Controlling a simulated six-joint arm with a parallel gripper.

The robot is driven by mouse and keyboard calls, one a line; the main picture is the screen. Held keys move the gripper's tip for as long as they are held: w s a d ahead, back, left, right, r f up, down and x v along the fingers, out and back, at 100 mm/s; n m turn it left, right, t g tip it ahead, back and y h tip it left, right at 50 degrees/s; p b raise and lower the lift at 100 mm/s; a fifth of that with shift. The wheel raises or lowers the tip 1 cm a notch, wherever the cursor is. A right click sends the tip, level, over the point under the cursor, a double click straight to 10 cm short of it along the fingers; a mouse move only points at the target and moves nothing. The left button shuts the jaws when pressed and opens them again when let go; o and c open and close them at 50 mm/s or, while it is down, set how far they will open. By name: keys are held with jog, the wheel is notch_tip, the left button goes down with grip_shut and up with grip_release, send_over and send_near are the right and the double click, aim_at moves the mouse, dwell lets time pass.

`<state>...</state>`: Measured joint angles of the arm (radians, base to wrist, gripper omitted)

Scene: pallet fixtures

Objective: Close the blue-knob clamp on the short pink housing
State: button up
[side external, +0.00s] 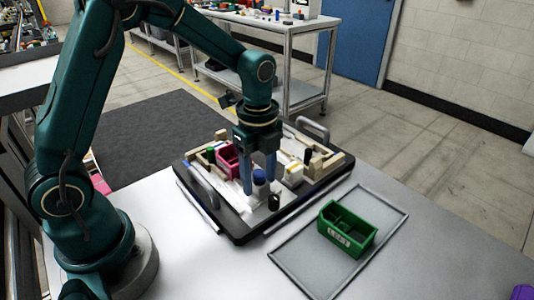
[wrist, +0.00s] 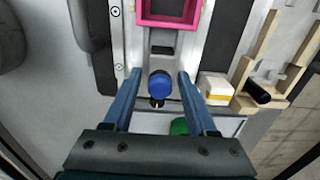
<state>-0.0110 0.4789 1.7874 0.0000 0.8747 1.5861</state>
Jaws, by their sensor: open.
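The blue knob (side external: 259,177) of the clamp stands on the pallet fixture, in front of the pink housing (side external: 228,158). In the wrist view the blue knob (wrist: 159,84) lies between the two fingers, with a visible gap on each side. My gripper (side external: 259,182) points down over the knob and is open, with nothing held; it also shows in the wrist view (wrist: 157,78). The pink housing (wrist: 168,12) is an open-topped box just beyond the knob, cut off by the frame's top. The clamp's arm and its contact with the housing are not clear.
The black pallet (side external: 238,235) has a grey handle (side external: 313,128) at its far end. A dark knob (side external: 273,202) stands near the gripper. A white-and-yellow block (wrist: 214,88) sits right of the fingers. A green bin (side external: 347,230) stands in a grey tray (side external: 300,275) to the right.

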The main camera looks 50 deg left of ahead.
grip_shut()
jog(key=shift+a, duration=1.3)
grip_release()
jog(key=shift+r, duration=4.05)
